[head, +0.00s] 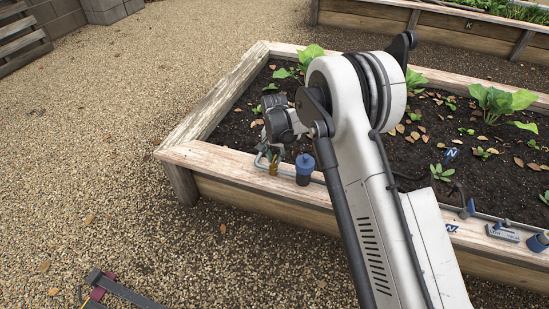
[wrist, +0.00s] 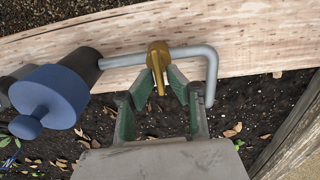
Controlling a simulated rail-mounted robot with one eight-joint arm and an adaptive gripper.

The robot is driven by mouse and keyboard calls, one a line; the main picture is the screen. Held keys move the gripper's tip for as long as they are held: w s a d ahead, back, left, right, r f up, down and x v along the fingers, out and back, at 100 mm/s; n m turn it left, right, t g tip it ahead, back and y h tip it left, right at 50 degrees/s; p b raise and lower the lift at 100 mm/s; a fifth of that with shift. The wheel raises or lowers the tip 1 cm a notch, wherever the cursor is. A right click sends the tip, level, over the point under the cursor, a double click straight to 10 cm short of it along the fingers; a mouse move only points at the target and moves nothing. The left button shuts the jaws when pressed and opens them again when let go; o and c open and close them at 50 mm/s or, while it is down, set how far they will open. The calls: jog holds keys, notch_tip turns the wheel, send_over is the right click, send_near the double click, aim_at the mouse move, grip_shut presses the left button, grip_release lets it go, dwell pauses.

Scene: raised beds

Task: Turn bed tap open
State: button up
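The bed tap's brass handle (wrist: 157,54) sits on a bent grey pipe (wrist: 190,51) along the wooden bed edge in the wrist view. The handle also shows small in the head view (head: 273,166). My gripper (wrist: 161,84) is open, with its green-padded fingers on either side of the handle's lower end. I cannot tell whether either pad touches it. In the head view my wrist hangs over the bed's near left corner, and the fingers are hard to make out there.
A blue-capped cylinder (head: 304,169) stands beside the tap; its blue knob (wrist: 50,97) is close left of my gripper. The raised bed (head: 225,168) holds soil and leafy plants. More fittings (head: 503,232) lie along the front edge to the right. Gravel lies open at left.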

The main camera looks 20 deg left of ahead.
jog(key=shift+o, duration=0.9)
notch_tip(320, 180, up, 12)
